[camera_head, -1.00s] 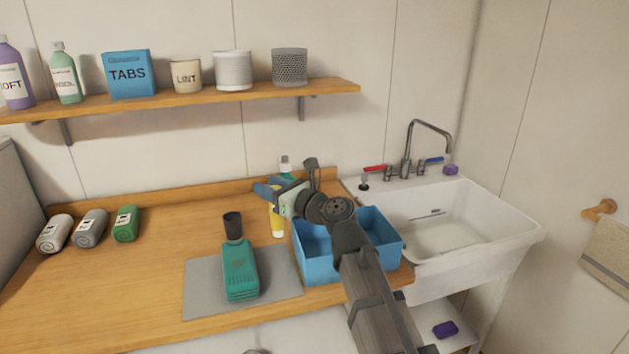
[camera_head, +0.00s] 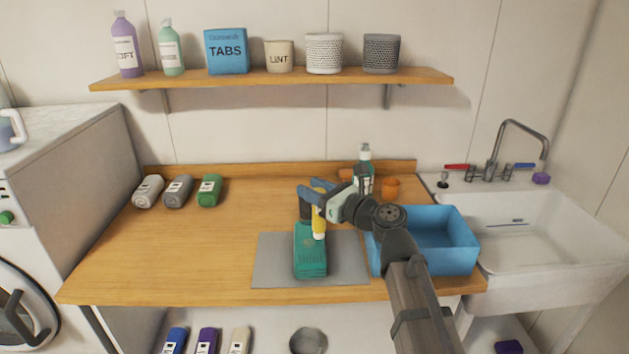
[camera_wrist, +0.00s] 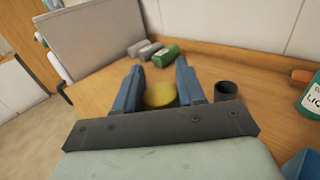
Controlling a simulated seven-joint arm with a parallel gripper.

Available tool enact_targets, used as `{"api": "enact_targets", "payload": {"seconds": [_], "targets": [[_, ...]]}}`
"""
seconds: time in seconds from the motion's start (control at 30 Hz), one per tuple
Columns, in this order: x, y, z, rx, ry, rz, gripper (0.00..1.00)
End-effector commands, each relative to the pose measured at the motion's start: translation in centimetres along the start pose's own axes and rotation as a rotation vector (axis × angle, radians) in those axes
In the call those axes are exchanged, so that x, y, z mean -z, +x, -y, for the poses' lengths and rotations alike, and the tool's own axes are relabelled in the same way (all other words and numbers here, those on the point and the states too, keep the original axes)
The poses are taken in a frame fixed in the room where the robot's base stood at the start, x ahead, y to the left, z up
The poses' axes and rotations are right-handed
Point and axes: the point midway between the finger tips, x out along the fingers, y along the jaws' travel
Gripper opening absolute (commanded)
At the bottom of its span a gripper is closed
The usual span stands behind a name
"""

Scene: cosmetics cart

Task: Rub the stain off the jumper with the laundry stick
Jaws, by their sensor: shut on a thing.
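A teal-green folded piece, likely the jumper (camera_head: 311,258), lies on a grey mat (camera_head: 268,268) near the counter's front edge. I cannot make out a stain on it. My gripper (camera_head: 312,190) is shut on a yellow stick (camera_head: 319,224), likely the laundry stick, which points down. The stick's lower end overlaps the upper right part of the jumper in the head view; I cannot tell whether it touches. In the wrist view the stick's yellow top (camera_wrist: 160,95) sits between the two blue fingers, and the jumper is hidden.
A dark cup (camera_head: 305,211) stands just behind the jumper. A blue bin (camera_head: 458,255) is at the right, before the white sink (camera_head: 540,235). The counter's left is clear up to rolled cloths (camera_head: 178,191).

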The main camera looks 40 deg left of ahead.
Motion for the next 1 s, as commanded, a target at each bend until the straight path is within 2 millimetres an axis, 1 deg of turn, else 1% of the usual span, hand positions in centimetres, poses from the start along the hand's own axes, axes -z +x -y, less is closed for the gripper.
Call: {"api": "enact_targets", "payload": {"seconds": [0.03, 0.4, 0.83, 0.9, 1.0], "targets": [[0.6, 0.0, 0.0, 0.000, 0.002, -0.001, 0.09], [4.1, 0.1, 0.2, 0.001, 0.001, -0.001, 0.09], [4.1, 3.0, 3.3, 0.001, -0.001, -0.001, 0.09], [4.1, 2.0, 2.3, 0.001, 0.000, 0.000, 0.09], [4.1, 1.4, 1.6, 0.001, 0.000, 0.000, 0.09]]}}
